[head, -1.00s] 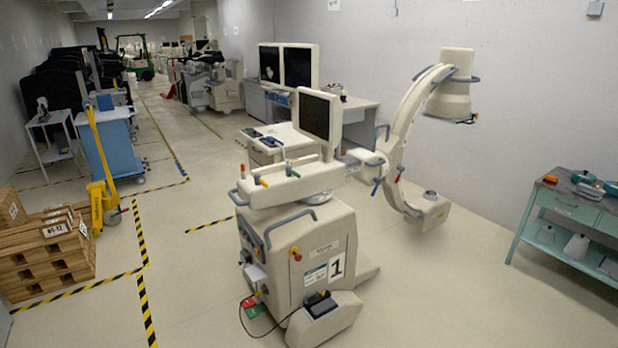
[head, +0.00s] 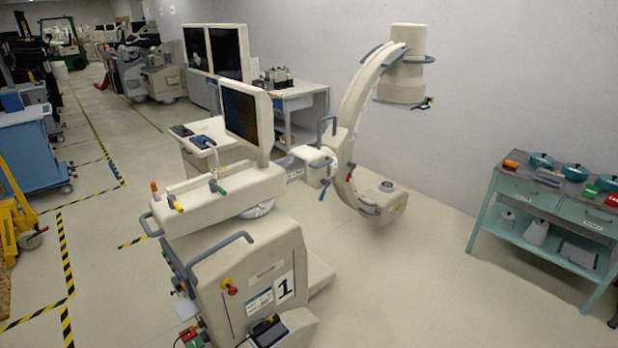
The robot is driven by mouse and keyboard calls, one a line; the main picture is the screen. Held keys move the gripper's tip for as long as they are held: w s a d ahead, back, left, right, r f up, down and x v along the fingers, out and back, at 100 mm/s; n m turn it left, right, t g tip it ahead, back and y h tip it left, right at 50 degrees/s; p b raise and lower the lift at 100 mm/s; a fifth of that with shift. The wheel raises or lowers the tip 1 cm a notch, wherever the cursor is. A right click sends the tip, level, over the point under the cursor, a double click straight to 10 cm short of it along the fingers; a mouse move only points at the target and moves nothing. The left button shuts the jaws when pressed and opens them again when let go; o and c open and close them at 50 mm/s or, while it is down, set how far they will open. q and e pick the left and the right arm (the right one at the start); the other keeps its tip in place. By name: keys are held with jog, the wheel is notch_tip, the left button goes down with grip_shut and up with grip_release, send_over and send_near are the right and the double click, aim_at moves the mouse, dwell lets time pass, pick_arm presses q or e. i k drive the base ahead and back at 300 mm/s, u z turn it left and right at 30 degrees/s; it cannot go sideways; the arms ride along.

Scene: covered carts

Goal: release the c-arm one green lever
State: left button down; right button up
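The C-arm unit marked 1 (head: 258,262) stands in the middle of the head view, its monitor and C-shaped arm (head: 346,118) behind its body. A small lever with a green tip (head: 219,188) sits on the front of the beige horizontal arm housing (head: 235,190). A yellow-tipped lever (head: 176,205) and an orange-tipped lever (head: 155,187) are to its left. Blue and red levers (head: 323,189) are on the C-arm joint to the right. Neither of my grippers shows in the head view.
A teal cart (head: 545,211) with several pots stands at the right. A desk with two monitors (head: 217,50) is behind the unit. A yellow pallet jack (head: 14,215) and blue cart (head: 38,150) are at the left. The floor right of the unit is clear.

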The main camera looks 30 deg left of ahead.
aim_at(214, 187)
jog(key=z, duration=0.25)
jog(key=i, duration=1.55)
jog(key=u, duration=0.7)
jog(key=i, duration=1)
jog(key=u, duration=1.25)
jog(key=i, duration=0.4)
jog(key=u, duration=0.25)
